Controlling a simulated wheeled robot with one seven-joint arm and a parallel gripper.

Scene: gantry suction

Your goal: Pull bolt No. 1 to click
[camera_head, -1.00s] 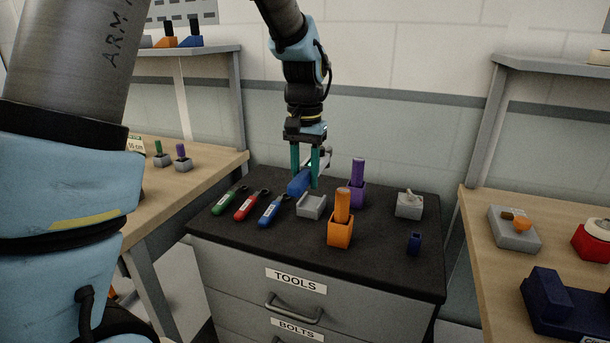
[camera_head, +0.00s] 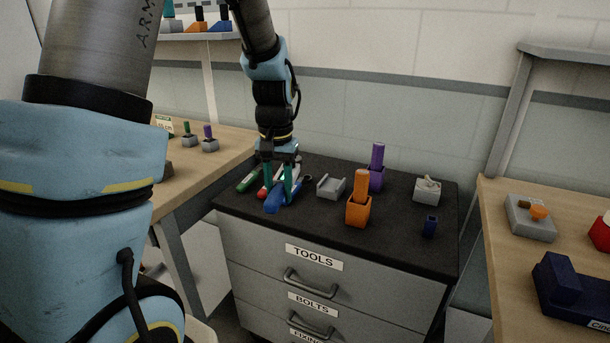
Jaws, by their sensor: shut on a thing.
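My gripper (camera_head: 279,188) is low over the left part of the dark cabinet top, its teal fingers shut on a blue-handled tool (camera_head: 273,203). The tool's blue end points toward me; its other end is mostly hidden by the fingers. I cannot tell whether the held tool touches the cabinet top. I cannot make out a bolt marked No. 1 in this view.
The grey cradle (camera_head: 331,188) right of my gripper is empty. The cabinet (camera_head: 390,278) has drawers labelled TOOLS and BOLTS. Wooden benches flank it.

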